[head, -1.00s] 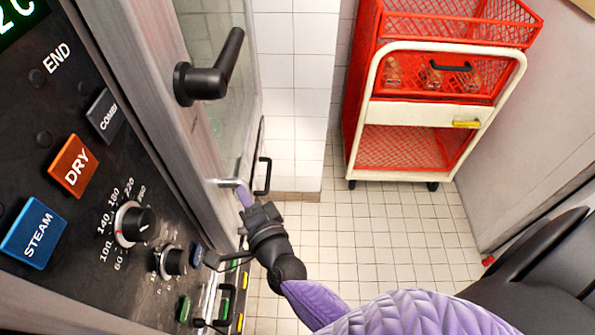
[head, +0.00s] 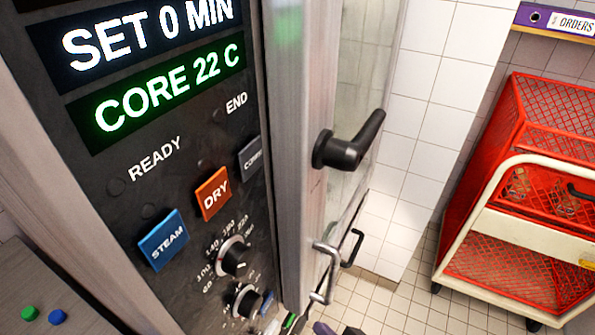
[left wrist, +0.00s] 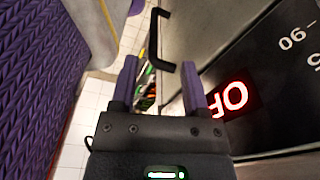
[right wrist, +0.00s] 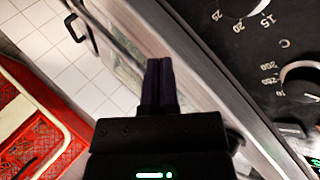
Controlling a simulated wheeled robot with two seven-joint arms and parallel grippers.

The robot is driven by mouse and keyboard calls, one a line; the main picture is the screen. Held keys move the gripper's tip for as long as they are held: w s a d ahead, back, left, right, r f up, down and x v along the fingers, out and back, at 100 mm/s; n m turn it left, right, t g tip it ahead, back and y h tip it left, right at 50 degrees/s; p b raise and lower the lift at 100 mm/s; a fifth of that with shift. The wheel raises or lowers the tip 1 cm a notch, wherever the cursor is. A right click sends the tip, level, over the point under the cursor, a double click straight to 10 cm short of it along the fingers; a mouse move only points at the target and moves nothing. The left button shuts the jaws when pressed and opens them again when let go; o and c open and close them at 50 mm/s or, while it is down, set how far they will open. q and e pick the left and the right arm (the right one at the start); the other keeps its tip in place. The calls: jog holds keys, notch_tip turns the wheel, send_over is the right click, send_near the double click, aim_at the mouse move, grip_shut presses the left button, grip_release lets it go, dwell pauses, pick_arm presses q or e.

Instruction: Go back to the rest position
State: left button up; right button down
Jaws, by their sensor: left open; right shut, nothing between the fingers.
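My right gripper (right wrist: 159,64) is shut with nothing between its purple fingers in the right wrist view. It is close to the oven's front, beside the glass door. Only a small purple and dark part of it (head: 325,328) shows at the bottom edge of the head view. My left gripper (left wrist: 159,66) is open and empty in the left wrist view. A black bar handle (left wrist: 158,40) on a grey panel shows beyond its fingers. I cannot tell whether they touch. The left gripper is not in the head view.
The oven's control panel (head: 140,180) fills the left of the head view. Its door (head: 310,120) carries a black lever handle (head: 350,150). A red basket trolley (head: 530,260) stands at the right. Tiled floor (head: 400,305) lies clear between them.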

jog(key=s+d+n+g+h, duration=0.55)
jog(key=s+d+g, duration=0.2)
jog(key=d, duration=0.25)
jog(key=s+f+g+b, duration=0.3)
jog(key=f+b, duration=0.8)
jog(key=f, duration=2)
jog(key=s+d+f+b, duration=0.3)
jog(key=s+f+b, duration=0.4)
jog(key=s+f, duration=0.6)
notch_tip(320, 180, down, 4)
jog(key=shift+s+r, duration=0.15)
jog(key=shift+s, duration=0.2)
jog(key=shift+n+h, duration=0.25)
